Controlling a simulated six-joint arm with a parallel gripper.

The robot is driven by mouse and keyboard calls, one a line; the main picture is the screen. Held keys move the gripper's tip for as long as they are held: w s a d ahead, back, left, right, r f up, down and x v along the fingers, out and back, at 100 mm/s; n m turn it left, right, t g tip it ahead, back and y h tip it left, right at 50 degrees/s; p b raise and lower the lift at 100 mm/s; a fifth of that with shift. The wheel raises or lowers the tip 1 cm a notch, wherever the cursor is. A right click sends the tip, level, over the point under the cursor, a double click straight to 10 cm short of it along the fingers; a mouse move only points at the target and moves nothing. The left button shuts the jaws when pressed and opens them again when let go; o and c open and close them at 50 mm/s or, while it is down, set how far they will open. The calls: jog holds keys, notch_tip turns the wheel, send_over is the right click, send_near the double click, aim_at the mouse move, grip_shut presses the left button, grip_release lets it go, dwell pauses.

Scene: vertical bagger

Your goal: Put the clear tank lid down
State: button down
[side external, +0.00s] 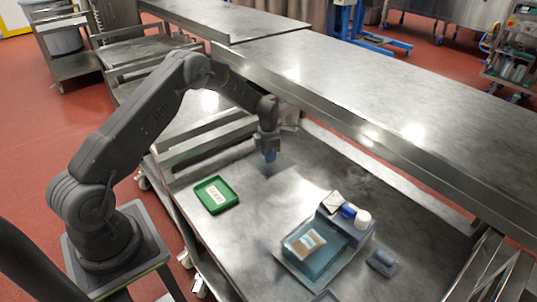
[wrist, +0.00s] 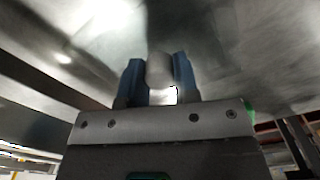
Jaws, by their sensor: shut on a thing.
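My gripper (side external: 269,155) is over the bare back part of the steel table, away from the tank. In the wrist view, its two blue fingers (wrist: 160,75) are shut on a grey rounded knob (wrist: 159,68) of the clear tank lid. The lid's clear plate cannot be made out, and I cannot tell whether it touches the table. The blue tank (side external: 297,262) stands at the front of the table, with a tan and white packet (side external: 306,245) showing in it.
A green tray (side external: 229,203) with a white label lies left of the tank. A blue-capped item (side external: 348,211) and a white round container (side external: 363,219) stand behind the tank. A small grey-blue block (side external: 382,261) is at right. A raised steel ledge (side external: 350,125) runs behind.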

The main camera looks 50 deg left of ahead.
jog(key=shift+f, duration=0.15)
jog(key=c, duration=0.9)
grip_release()
jog(key=shift+o, duration=0.2)
notch_tip(320, 180, up, 12)
jog(key=s+d+r+m+t, duration=0.1)
jog(key=s+d+r+m, duration=0.55)
jog(key=r, duration=0.25)
jog(key=s+d+r+m+t, duration=0.2)
jog(key=s+d+r+m, duration=0.3)
jog(key=r+m, duration=0.4)
jog(key=s+d+r+m+t, duration=0.1)
jog(key=s+d+m, duration=0.2)
jog(key=s+m, duration=0.5)
jog(key=s+d+r+m+t, duration=0.1)
jog(key=s+d+m, duration=0.3)
jog(key=s+m, duration=0.4)
jog(key=s+r, duration=0.1)
jog(key=s, duration=0.3)
jog(key=shift+s+d+t, duration=0.2)
jog(key=shift+s+t, duration=0.1)
jog(key=shift+s, duration=0.05)
